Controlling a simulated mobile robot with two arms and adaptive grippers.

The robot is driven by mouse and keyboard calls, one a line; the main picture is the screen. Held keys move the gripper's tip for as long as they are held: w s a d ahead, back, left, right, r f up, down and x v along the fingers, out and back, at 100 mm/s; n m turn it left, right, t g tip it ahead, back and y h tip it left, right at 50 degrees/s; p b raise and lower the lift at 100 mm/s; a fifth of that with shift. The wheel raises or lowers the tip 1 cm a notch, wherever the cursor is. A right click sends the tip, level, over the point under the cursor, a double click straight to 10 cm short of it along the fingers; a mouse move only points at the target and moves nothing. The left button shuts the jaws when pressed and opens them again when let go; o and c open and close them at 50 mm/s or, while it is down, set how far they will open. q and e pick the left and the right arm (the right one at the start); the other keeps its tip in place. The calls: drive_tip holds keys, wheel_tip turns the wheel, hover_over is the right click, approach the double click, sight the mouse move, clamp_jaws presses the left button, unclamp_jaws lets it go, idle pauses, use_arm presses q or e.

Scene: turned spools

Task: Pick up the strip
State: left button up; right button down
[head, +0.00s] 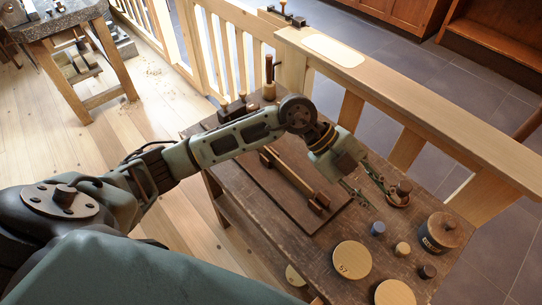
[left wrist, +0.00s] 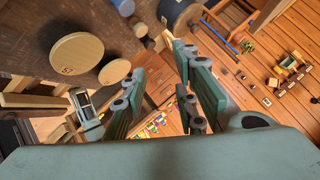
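A long, narrow pale wooden strip (head: 290,176) lies on a dark board on the workbench in the head view, with small dark brown pieces at its near end. My left arm crosses above its far part and hides some of it. My left gripper (head: 378,192) is to the right of the strip, over the right side of the bench, near a small round brown piece. In the left wrist view the fingers of this gripper (left wrist: 160,85) stand apart with nothing between them. I cannot clearly make out the strip in the left wrist view.
Round wooden discs (head: 351,260), small spools (head: 402,249) and a dark lidded pot (head: 441,232) stand on the bench's near right. A wooden railing (head: 430,110) with a pale oblong (head: 333,49) on top runs behind the bench (head: 318,250). The dark board (head: 262,185) has bare room.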

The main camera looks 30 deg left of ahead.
use_arm(q)
drive_tip(key=w+a+f+n+y, duration=0.25)
drive_tip(key=a+f+y, duration=0.3)
drive_tip(key=a, duration=0.55)
drive_tip(key=n+y, duration=0.2)
drive_tip(key=y, duration=0.3)
hover_over(288, 169)
drive_tip(key=shift+w+a+r, duration=0.1)
drive_tip(key=shift+w+a, duration=0.15)
drive_tip(key=f, duration=0.2)
drive_tip(key=f+p, duration=0.1)
drive_tip(key=f, duration=0.3)
drive_tip(key=shift+s+d+f+p, duration=0.15)
drive_tip(key=shift+s+d+p, duration=0.1)
drive_tip(key=shift+p, duration=0.1)
drive_tip(key=shift+w+f, duration=0.15)
drive_tip(key=shift+f, duration=0.4)
clamp_jaws()
